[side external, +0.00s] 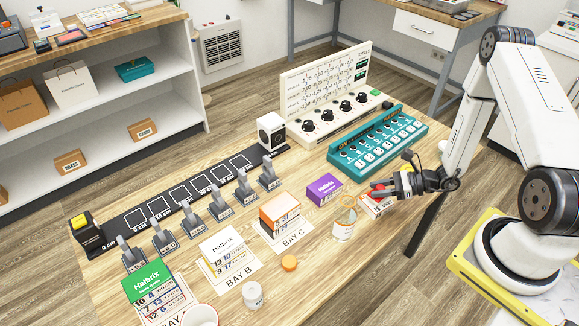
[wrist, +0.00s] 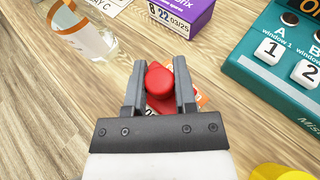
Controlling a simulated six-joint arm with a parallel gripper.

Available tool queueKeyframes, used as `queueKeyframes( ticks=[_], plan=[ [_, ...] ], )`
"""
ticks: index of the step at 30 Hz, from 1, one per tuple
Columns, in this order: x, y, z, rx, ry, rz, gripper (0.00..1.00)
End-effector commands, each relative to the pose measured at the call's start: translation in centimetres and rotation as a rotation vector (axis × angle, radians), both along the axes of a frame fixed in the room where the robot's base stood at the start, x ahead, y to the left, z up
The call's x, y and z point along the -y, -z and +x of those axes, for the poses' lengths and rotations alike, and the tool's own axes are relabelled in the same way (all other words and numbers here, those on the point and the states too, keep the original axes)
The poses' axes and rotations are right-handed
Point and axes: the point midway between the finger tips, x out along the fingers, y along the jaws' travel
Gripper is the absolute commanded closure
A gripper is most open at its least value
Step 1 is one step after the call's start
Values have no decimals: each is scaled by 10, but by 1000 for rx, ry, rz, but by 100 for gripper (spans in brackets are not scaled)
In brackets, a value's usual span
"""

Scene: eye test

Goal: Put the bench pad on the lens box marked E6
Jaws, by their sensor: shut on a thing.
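My gripper (side external: 381,189) is at the right side of the bench. In the wrist view, my gripper (wrist: 159,68) has its two grey fingers closed on a small red rounded thing (wrist: 160,86). An orange and white box (side external: 374,206) lies under or just beyond it; the gap is unclear. A purple box (side external: 324,189) stands to its left. An orange and white box (side external: 280,214) stands at Bay C, a white Halbrix box (side external: 228,252) at Bay B, and a green Halbrix box (side external: 148,284) at the front left. I cannot read E6 on any box or identify a bench pad.
A clear jar (side external: 343,226) stands close left of my gripper. A teal numbered panel (side external: 378,138) and a white knob console (side external: 325,110) stand behind. A black scale strip (side external: 180,195) with several grey stands runs along the left. An orange cap (side external: 289,263) and white pot (side external: 252,295) are in front.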

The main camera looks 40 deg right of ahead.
Motion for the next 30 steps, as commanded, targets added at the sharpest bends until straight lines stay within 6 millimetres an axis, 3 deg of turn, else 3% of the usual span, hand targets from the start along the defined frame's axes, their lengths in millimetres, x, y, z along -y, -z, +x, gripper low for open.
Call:
queueKeyframes(
  ticks=[17,18,21,30],
  plan=[
    [0,11,0,0,0,0,100],
    [0,12,0,1,0,-1,62],
    [0,12,0,1,0,-1,31],
    [0,11,0,1,0,-1,31]
  ],
)
